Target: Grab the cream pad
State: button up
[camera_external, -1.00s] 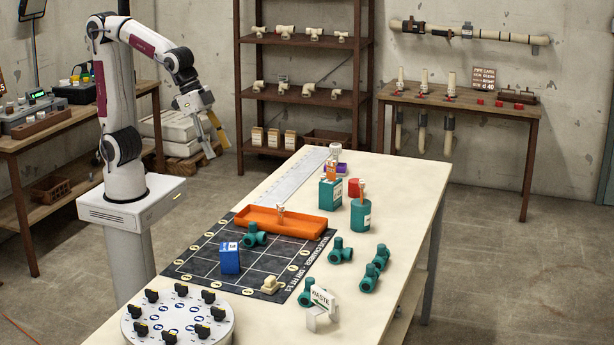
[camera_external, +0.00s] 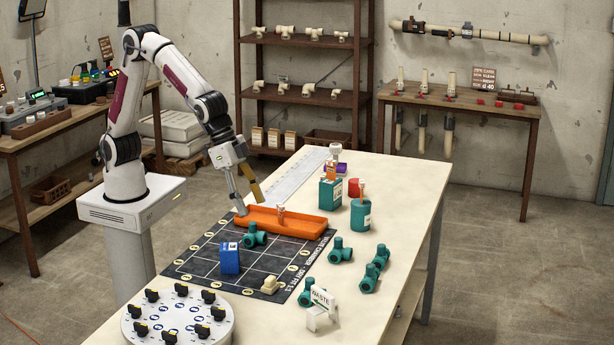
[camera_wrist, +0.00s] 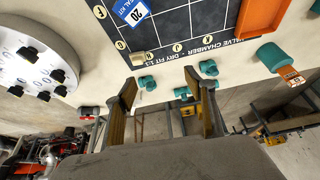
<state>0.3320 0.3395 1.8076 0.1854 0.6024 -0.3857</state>
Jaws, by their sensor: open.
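The cream pad (camera_external: 270,284) is a small cream block with a raised top, lying on the front right part of the dark gridded mat (camera_external: 200,262). In the wrist view it looks like the pale block (camera_wrist: 138,58) at the mat's edge. My gripper (camera_external: 252,204) is open and empty, pointing down near the left end of the orange tray, behind the pad and apart from it. In the wrist view the two fingers of my gripper (camera_wrist: 165,100) stand wide apart with nothing between them.
A blue box (camera_external: 230,258) and a teal fitting (camera_external: 255,236) stand on the mat by the orange tray (camera_external: 298,226). Several teal fittings lie to the right, one by the waste sign (camera_external: 322,298). A round dial plate (camera_external: 178,318) is at front left.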

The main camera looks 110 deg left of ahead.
send_near(268, 278)
jog(key=shift+w+d+f+m, duration=0.15)
jog(key=shift+w+f, duration=0.15)
jog(key=shift+f, duration=0.25)
jog(key=shift+w+d+f+m, duration=0.15)
jog(key=shift+w+f, duration=0.15)
jog(key=shift+f, duration=0.2)
jog(key=shift+f, duration=0.1)
jog(key=shift+x, duration=1.2)
jog(key=shift+a+f, duration=0.1)
jog(key=shift+a+x, duration=0.15)
jog(key=shift+x, duration=1.1)
jog(key=shift+a+x, duration=0.15)
jog(key=shift+x, duration=1.1)
jog(key=shift+s+f, duration=0.1)
jog(key=c, duration=1)
